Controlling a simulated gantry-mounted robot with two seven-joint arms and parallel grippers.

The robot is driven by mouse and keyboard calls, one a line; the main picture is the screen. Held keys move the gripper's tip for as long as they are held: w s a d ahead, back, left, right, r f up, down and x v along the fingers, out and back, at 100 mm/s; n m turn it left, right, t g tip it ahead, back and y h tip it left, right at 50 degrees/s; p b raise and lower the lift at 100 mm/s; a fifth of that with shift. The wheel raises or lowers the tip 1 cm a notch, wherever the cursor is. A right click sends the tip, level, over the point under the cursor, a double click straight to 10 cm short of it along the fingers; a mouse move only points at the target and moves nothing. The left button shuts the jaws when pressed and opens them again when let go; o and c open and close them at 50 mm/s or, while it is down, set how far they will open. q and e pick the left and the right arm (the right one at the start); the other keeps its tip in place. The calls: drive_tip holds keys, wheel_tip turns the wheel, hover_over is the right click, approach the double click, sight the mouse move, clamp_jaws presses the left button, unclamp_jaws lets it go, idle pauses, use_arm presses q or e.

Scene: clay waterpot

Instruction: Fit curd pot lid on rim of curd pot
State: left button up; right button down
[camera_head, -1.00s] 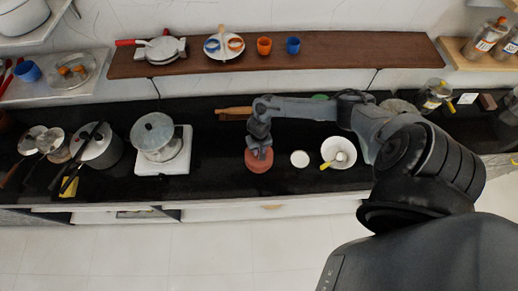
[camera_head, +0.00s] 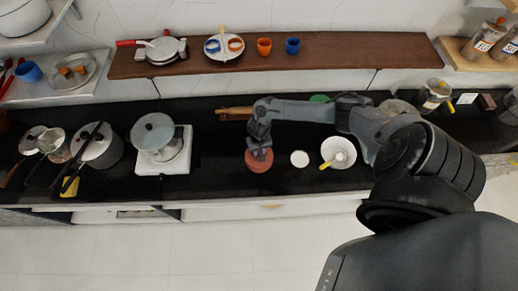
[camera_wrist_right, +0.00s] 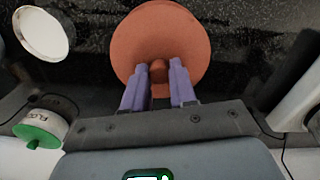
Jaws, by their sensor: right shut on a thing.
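The clay-orange round lid (camera_wrist_right: 150,30) fills the upper middle of the right wrist view, with a small knob at its centre. In the head view this orange round thing (camera_head: 259,166) is on or just above the black counter, below my right gripper (camera_head: 260,148). In the right wrist view the purple fingers of my right gripper (camera_wrist_right: 158,70) are on either side of the knob, shut on it. I cannot make out the curd pot separately; anything under the lid is hidden. My left gripper is not in view.
A white round thing (camera_head: 299,159) stands just right of the lid, then a white bowl (camera_head: 330,150) with a yellow-handled utensil. A white stove (camera_head: 178,165) with a metal pot is at left. A wooden shelf (camera_head: 350,52) runs behind.

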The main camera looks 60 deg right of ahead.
idle(0.3)
drive_tip(key=shift+c, duration=1.3)
unclamp_jaws()
drive_tip(key=shift+f, duration=0.1)
wheel_tip(320, 180, up, 3)
drive_tip(key=p, duration=0.3)
drive_tip(key=shift+p, duration=0.4)
drive_tip(key=shift+r+p, duration=0.9)
drive_tip(key=shift+p, duration=0.25)
drive_tip(key=shift+r+p, duration=0.7)
drive_tip(key=shift+r, duration=0.15)
